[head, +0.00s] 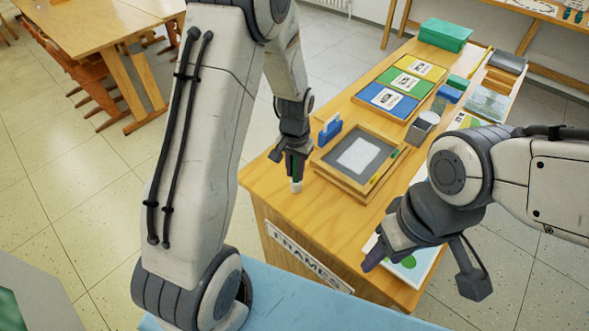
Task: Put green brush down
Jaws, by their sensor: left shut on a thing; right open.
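My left gripper (294,158) is shut on the green brush (296,172), at the left end of the wooden table (277,205). The brush hangs upright below the fingers, with its pale lower end close to the table top; I cannot tell whether it touches. The fingers hide its upper part. My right gripper (424,268) is open and empty, with its fingers spread over the table's near right part.
A wooden tray (335,174) with a grey panel and white sheet lies right of the brush. A blue holder (331,132), a metal cup (422,128), coloured packs (390,100) and a green box (445,35) stand behind.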

